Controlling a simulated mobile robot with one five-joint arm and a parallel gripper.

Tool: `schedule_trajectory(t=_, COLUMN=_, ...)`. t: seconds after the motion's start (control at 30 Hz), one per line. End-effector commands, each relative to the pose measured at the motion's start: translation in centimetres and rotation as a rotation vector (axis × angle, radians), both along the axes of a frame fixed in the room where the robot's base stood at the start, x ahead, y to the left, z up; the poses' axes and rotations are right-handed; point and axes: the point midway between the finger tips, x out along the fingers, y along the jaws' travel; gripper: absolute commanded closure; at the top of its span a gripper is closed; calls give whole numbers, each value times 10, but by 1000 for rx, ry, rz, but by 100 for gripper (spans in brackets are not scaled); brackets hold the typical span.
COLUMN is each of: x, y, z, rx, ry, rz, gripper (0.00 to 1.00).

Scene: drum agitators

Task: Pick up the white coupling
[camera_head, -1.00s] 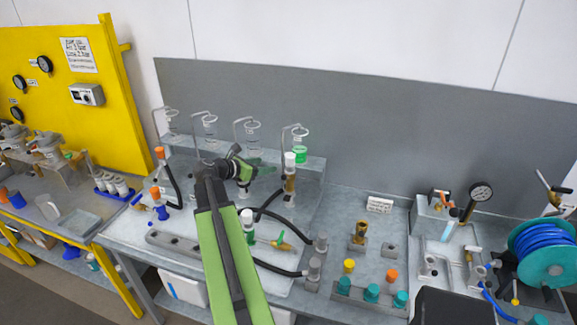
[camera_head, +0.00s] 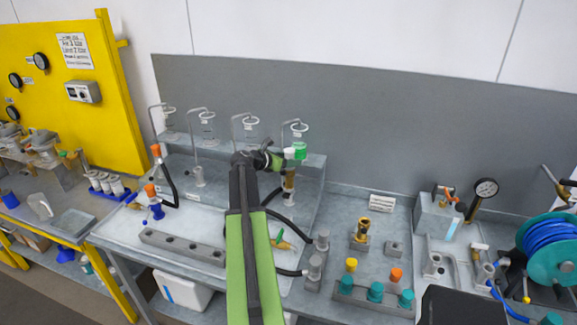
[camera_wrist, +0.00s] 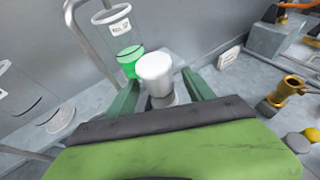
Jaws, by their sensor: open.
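The white coupling (camera_wrist: 155,72) is a short white cylinder on top of a grey piece, and in the wrist view it stands between my two green fingers. In the head view the white coupling (camera_head: 290,153) tops a brown upright post on the bench, right beside my gripper (camera_head: 279,160). My gripper (camera_wrist: 160,80) is open, with one finger on each side of the coupling. I cannot tell whether either finger touches it. Part of the coupling's base is hidden by my gripper.
A clear hanging vessel with green contents (camera_wrist: 130,60) is close behind the coupling, beside a bent grey rod. Black hoses (camera_head: 285,222) curve across the bench. A brass fitting (camera_head: 362,230) and a block with teal knobs (camera_head: 375,292) stand to the right.

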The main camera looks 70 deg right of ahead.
Motion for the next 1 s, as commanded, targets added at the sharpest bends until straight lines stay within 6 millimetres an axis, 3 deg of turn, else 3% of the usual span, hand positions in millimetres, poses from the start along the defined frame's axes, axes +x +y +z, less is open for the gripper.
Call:
schedule_trajectory(t=0.07, x=-3, y=-8, z=-5, rx=0, ry=0, rz=-1, gripper=39)
schedule_trajectory(t=0.27, x=-3, y=-8, z=-3, rx=1, ry=0, rz=0, gripper=40)
schedule_trajectory(t=0.7, x=-2, y=-7, z=-3, rx=1, ry=-1, rz=1, gripper=98)
schedule_trajectory(t=1.0, x=-2, y=-7, z=-3, rx=0, ry=0, rz=1, gripper=100)
